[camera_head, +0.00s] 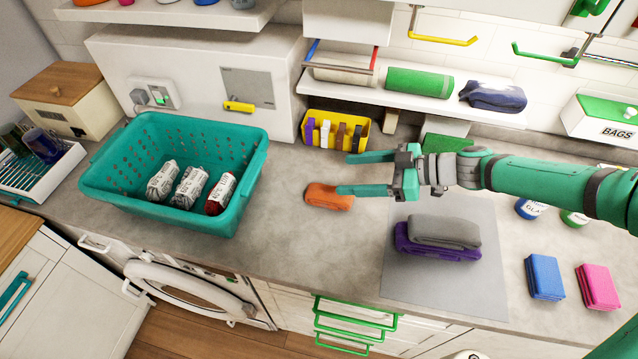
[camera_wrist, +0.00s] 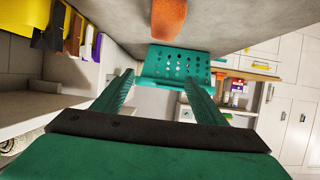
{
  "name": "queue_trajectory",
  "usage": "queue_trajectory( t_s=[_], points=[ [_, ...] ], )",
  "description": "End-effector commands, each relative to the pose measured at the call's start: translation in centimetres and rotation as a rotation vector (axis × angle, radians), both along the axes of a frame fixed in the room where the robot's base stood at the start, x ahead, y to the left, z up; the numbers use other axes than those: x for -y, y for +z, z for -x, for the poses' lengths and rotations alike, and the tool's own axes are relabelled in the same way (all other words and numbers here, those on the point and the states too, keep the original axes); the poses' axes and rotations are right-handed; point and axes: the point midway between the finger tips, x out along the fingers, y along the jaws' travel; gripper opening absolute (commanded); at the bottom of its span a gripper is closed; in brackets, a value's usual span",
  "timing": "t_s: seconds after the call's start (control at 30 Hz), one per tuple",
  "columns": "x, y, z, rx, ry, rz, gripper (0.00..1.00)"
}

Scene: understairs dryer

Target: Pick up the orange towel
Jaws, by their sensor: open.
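The orange towel (camera_head: 328,196) lies folded on the grey counter, right of the teal basket. It also shows at the top of the wrist view (camera_wrist: 168,18). My gripper (camera_head: 343,174) is open and empty, pointing left above the counter, with its fingers apart. In the head view the nearer finger overlaps the right part of the towel. The towel is not between the fingers in the wrist view (camera_wrist: 157,80). How high my gripper is above the towel is hard to tell.
A teal basket (camera_head: 105,185) with several wrapped rolls stands left. Grey (camera_head: 445,230) and purple (camera_head: 440,252) towels are stacked on a grey mat (camera_head: 400,288). Shelves hang above; green drawer handles (camera_head: 355,323) stick out below.

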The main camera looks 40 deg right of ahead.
Motion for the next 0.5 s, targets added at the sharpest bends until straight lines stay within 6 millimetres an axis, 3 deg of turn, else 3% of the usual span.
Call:
queue_trajectory(
  t_s=[0.5],
  points=[
    [-0.3,-8.0,-0.3,0.001,0.003,-0.001,0.66]
  ],
)
